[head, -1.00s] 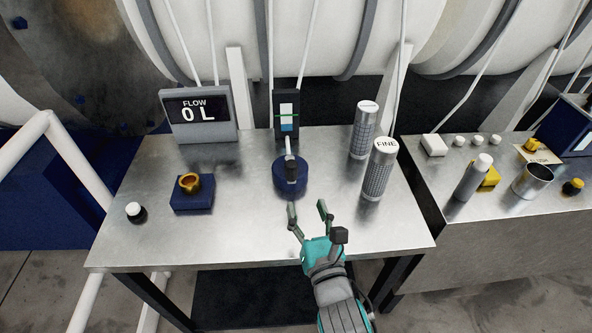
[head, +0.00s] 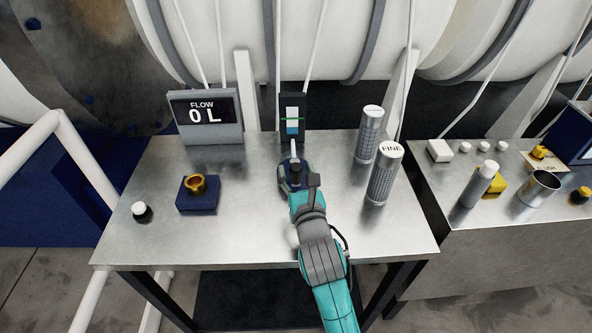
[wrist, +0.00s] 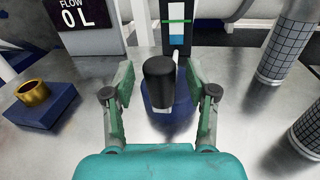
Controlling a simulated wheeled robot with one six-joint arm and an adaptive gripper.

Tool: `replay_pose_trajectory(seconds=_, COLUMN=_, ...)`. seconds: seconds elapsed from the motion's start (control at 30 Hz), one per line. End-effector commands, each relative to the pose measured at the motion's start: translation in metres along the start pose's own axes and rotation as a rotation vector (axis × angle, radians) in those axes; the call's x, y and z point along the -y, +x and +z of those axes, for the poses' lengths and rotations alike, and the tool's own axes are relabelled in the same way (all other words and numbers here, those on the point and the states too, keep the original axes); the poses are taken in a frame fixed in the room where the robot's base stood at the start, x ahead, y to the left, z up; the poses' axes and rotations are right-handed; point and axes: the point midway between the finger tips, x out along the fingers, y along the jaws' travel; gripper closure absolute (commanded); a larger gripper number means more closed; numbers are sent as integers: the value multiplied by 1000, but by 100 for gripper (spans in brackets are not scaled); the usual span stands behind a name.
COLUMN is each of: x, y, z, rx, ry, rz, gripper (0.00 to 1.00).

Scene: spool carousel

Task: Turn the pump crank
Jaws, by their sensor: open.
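The pump crank is a blue round base with a pale arm and a black upright knob (wrist: 159,80). In the head view the knob (head: 296,167) and the pale arm (head: 294,148) show, while much of the blue base (head: 283,181) is hidden behind my gripper. My gripper (wrist: 160,85) is open, with one finger on each side of the black knob and a gap showing on both sides. The flow display (head: 206,115) behind reads "FLOW 0 L". A gauge (head: 292,120) with a green line and a blue lower part stands behind the crank.
Two mesh cylinders, one (head: 368,134) behind and one marked FINE (head: 384,176), stand right of the crank. A blue block with a brass cup (head: 197,186) and a white-topped knob (head: 141,211) sit left. The metal table's (head: 180,242) front left is clear.

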Motion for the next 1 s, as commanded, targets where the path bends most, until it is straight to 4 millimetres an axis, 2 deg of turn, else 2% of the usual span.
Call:
replay_pose_trajectory(seconds=0.13, x=0, y=8, z=0, rx=1, ry=0, rz=0, gripper=43)
replay_pose_trajectory(seconds=0.4, x=0, y=8, z=0, rx=1, ry=0, rz=0, gripper=43)
replay_pose_trajectory(seconds=0.47, x=0, y=8, z=0, rx=1, ry=1, rz=0, gripper=55)
replay_pose_trajectory(seconds=0.63, x=0, y=8, z=0, rx=1, ry=1, rz=0, gripper=98)
replay_pose_trajectory(seconds=0.67, x=0, y=8, z=0, rx=1, ry=1, rz=0, gripper=100)
replay_pose_trajectory(seconds=1.0, x=-1, y=8, z=0, rx=1, ry=1, rz=-9, gripper=100)
